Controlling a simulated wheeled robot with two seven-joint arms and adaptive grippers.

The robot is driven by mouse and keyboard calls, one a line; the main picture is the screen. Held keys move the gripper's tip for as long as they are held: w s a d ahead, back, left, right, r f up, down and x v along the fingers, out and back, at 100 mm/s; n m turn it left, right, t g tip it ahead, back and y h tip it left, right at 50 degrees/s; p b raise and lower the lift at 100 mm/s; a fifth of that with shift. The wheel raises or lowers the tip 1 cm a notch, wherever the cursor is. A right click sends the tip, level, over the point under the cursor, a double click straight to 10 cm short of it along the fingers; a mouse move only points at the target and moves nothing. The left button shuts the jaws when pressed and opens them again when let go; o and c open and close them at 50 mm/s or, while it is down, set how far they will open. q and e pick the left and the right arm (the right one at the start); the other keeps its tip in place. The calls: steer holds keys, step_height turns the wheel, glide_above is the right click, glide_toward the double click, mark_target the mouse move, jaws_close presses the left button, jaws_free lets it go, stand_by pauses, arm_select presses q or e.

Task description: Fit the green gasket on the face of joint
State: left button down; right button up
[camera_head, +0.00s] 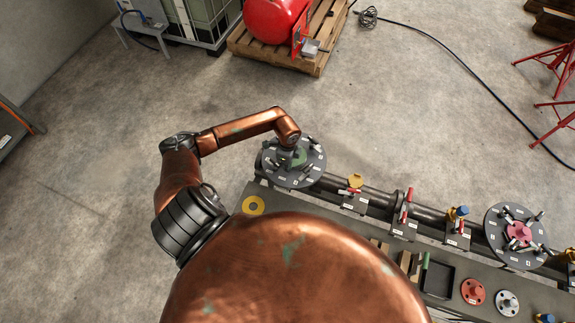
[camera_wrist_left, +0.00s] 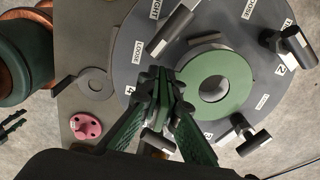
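The green gasket (camera_wrist_left: 237,74) is a flat ring with a round hole, over the middle of the dark round joint face (camera_wrist_left: 160,74). A grey edge of the raised centre shows past its upper left rim. I cannot tell whether it touches the face. In the head view the gasket (camera_head: 298,157) is partly hidden under my left gripper (camera_head: 287,158). In the wrist view the left gripper (camera_wrist_left: 163,88) has its fingertips together at the gasket's left edge; it looks shut on it there, though the pinched part is hidden.
Swing bolts (camera_wrist_left: 172,30) stand around the face, close to the fingers. A second flange (camera_head: 497,240) is at the right.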

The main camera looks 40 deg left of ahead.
arm_select(q)
steer(key=shift+f, duration=0.1)
stand_by(0.3)
steer(key=shift+f+b, duration=0.75)
steer(key=shift+f, duration=0.4)
steer(key=c, duration=2.1)
jaws_free()
steer(key=shift+r, duration=0.15)
